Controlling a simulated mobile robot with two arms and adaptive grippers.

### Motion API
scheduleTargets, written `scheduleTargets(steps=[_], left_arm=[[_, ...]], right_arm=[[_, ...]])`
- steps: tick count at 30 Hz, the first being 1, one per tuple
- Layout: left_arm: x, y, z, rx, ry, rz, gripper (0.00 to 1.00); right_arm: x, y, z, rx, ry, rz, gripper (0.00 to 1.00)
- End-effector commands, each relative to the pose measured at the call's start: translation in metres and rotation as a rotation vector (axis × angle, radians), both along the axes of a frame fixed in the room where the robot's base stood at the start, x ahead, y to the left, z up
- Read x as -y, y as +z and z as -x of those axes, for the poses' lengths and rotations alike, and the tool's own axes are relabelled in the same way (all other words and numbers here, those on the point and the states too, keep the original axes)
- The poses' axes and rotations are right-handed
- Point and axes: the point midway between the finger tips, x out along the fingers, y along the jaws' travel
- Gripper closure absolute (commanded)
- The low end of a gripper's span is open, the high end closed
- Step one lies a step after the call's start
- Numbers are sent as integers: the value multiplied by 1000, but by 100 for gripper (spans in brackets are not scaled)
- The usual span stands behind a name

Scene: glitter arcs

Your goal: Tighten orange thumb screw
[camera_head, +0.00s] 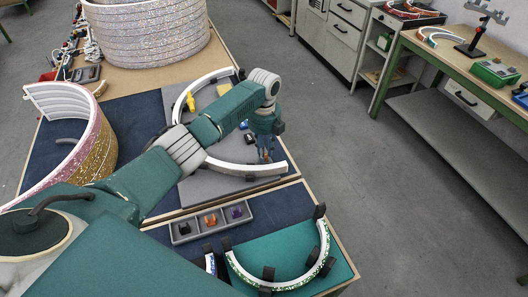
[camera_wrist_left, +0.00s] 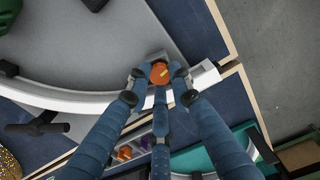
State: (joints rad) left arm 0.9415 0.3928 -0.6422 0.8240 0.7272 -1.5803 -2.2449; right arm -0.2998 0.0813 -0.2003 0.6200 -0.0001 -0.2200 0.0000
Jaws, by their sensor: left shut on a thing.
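The orange thumb screw (camera_wrist_left: 159,73) shows in the left wrist view, at the end of a white curved arc (camera_wrist_left: 55,97). A yellow mark runs across its head. My left gripper (camera_wrist_left: 157,84) has its blue fingers closed around the screw from several sides. In the head view, my left gripper (camera_head: 265,152) points down at the near right end of the white arc (camera_head: 232,168), which lies on a grey board (camera_head: 200,190). The screw is hidden or too small to tell there. My right gripper is not in view.
A small grey tray (camera_head: 208,231) with an orange piece (camera_head: 210,219) and a purple piece (camera_head: 236,212) sits in front. A green mat (camera_head: 290,247) carries a glittery arc (camera_head: 318,262). Large glitter rings (camera_head: 150,40) stand at the back.

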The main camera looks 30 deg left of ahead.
Motion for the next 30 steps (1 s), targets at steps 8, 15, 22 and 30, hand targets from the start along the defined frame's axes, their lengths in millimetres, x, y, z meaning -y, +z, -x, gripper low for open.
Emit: scheduleTargets(steps=[8, 15, 22, 30], left_arm=[[-1, 7, -6, 16, -98, 0, 100], [-1, 7, -6, 16, -121, 0, 100], [-1, 7, -6, 16, -120, -1, 100], [-1, 5, -4, 11, -120, 0, 60]], right_arm=[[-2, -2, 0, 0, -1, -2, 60], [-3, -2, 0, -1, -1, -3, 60], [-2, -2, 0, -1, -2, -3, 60], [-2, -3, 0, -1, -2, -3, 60]])
